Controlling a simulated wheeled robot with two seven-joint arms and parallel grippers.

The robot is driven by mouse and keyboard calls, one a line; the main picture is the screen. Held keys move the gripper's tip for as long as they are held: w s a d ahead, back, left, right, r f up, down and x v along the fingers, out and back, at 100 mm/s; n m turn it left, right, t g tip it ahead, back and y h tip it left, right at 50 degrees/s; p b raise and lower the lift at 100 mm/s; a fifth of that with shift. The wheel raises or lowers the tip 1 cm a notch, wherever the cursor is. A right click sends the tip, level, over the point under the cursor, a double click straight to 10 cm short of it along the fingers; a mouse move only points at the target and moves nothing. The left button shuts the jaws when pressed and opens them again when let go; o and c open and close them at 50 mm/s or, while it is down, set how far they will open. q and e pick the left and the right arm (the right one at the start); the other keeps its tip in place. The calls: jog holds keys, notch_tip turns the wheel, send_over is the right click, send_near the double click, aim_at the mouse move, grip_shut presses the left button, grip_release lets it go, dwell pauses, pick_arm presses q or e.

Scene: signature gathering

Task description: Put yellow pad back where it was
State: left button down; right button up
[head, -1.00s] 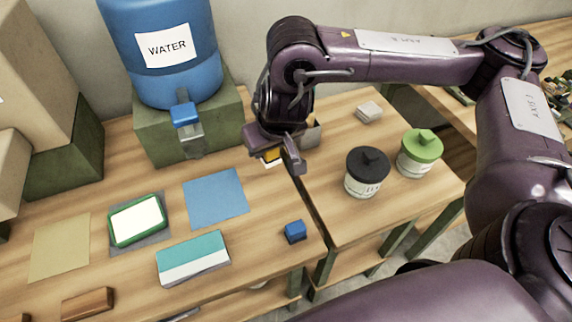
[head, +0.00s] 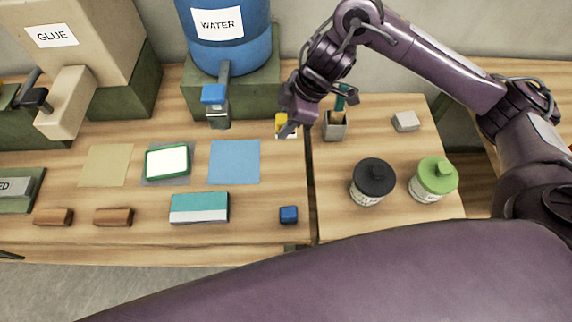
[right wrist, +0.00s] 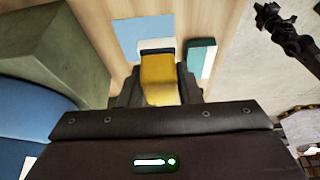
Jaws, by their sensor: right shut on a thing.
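The yellow pad (head: 281,121) is in the jaws of my right gripper (head: 288,128), near the right edge of the left table, right of the water dispenser. In the right wrist view the yellow pad (right wrist: 159,78) lies between the two dark fingers, with a white and dark edge at its far end. A blue square sheet (head: 234,162) lies flat to its left in the head view. I cannot tell whether the pad touches the table. A dark jointed shape, probably my left gripper (right wrist: 268,14), shows at the right wrist view's upper right; its jaws are unclear.
A water dispenser (head: 226,40) stands on a green block. A green-framed pad (head: 167,161), a tan sheet (head: 106,165), a teal-and-white block (head: 199,207) and a blue cube (head: 288,214) lie nearby. A grey cup (head: 336,126), black-lidded jar (head: 372,182) and green-lidded jar (head: 434,179) stand right.

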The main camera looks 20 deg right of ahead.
notch_tip(320, 180, down, 14)
jog(key=b, duration=0.3)
jog(key=shift+s+f, duration=0.1)
jog(key=shift+f, duration=0.05)
jog(key=shift+d+f, duration=0.1)
jog(key=shift+f, duration=2.55)
jog(key=o, duration=0.9)
jog(key=shift+f, duration=0.1)
jog(key=shift+o, duration=0.2)
